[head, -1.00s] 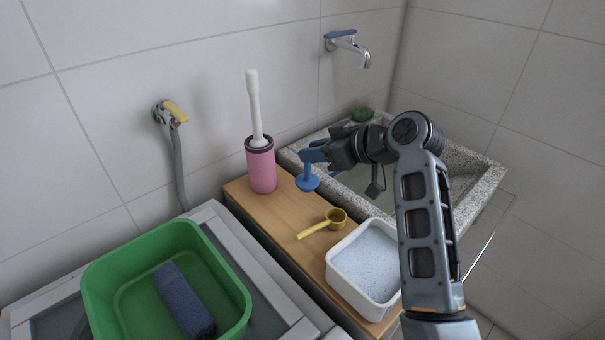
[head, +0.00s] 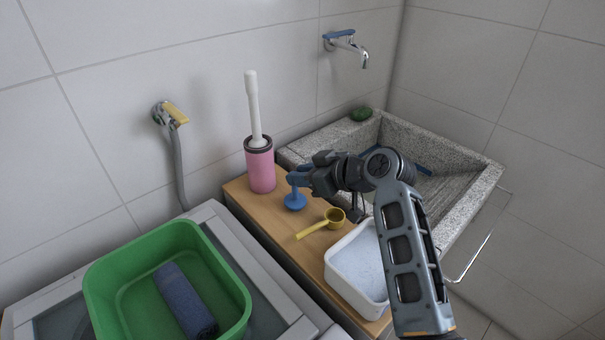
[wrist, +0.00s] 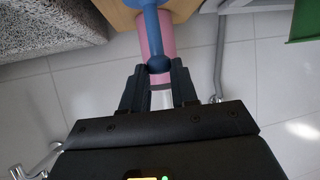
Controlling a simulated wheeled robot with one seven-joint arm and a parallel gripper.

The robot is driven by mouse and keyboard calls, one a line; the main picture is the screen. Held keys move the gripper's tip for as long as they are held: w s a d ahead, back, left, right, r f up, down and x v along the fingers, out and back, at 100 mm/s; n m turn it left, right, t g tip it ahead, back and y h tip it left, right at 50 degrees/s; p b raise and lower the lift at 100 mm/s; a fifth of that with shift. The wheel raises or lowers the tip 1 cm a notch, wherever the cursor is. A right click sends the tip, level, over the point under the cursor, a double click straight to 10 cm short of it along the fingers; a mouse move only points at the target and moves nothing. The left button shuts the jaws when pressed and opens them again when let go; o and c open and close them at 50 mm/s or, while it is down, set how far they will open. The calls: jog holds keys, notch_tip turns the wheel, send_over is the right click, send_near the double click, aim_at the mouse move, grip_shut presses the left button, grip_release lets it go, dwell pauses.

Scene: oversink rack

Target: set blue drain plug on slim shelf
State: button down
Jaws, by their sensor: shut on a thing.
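The blue drain plug (head: 295,202) has a round disc at the bottom and a stem with a knob on top. My gripper (head: 298,178) is shut on its upper part and holds it upright over the slim wooden shelf (head: 285,229), between the pink brush holder and the yellow scoop. Whether the disc touches the shelf cannot be told. In the wrist view the plug (wrist: 152,22) extends away from my gripper (wrist: 158,75), with its knob end between the fingertips.
A pink brush holder (head: 260,170) stands at the shelf's back end. A yellow scoop (head: 334,216) and a white powder tub (head: 356,262) sit nearer. A green basin (head: 98,268) holding a blue roll is left. The stone sink (head: 455,151) is right.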

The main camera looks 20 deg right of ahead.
jog(key=c, duration=0.9)
grip_release()
jog(key=shift+o, duration=0.2)
jog(key=shift+r, duration=0.1)
jog(key=v, duration=1.2)
jog(key=shift+b, duration=0.35)
